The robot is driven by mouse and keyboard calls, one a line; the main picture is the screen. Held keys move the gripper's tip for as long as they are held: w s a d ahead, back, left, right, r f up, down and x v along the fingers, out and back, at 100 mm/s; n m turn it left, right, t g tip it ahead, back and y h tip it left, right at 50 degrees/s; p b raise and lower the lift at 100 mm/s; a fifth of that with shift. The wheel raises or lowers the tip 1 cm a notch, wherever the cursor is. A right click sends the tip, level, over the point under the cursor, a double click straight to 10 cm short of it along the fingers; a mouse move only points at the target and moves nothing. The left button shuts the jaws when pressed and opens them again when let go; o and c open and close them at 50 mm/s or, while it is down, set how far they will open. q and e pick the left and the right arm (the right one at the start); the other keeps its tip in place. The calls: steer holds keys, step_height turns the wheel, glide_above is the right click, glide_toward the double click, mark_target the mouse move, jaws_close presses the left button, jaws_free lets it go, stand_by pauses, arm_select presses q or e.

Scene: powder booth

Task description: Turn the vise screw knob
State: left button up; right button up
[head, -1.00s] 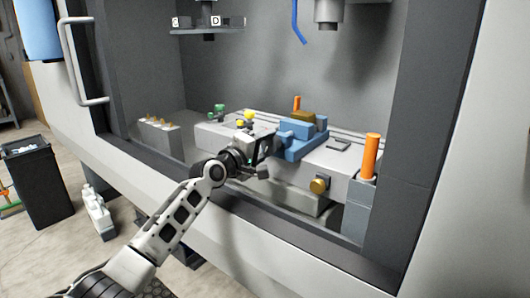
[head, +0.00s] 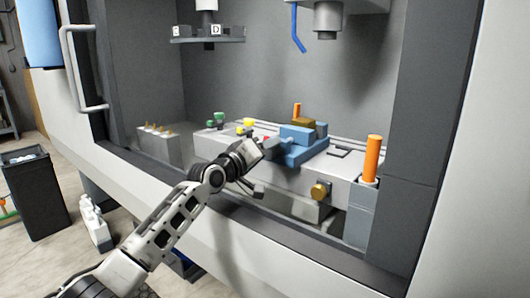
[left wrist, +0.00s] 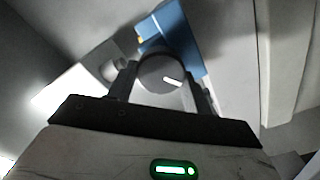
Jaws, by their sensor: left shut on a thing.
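The blue vise (head: 300,150) sits on the machine bed, with a brown block (head: 303,123) at its top. My left gripper (head: 260,150) reaches in from the left to the vise's left end, where the screw knob is. In the left wrist view, the round grey screw knob (left wrist: 163,73) with a white mark lies between the two fingers of my left gripper (left wrist: 165,85), which is shut on it. The blue vise body (left wrist: 182,38) shows just behind the knob. In the head view, my gripper mostly hides the knob. My right gripper is not in view.
An orange post (head: 372,158) stands at the bed's right end, and a brass knob (head: 320,190) is on its front face. A spindle (head: 328,18) and a blue hose (head: 297,30) hang above. The booth's front sill (head: 240,215) lies under my arm.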

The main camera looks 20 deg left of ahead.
arm_select(q)
steer(key=shift+f, duration=0.1)
steer(key=o, duration=1)
steer(key=shift+s, duration=0.1)
steer(key=v, duration=1.5)
steer(key=shift+s+a, duration=0.2)
steer(key=shift+s, duration=0.15)
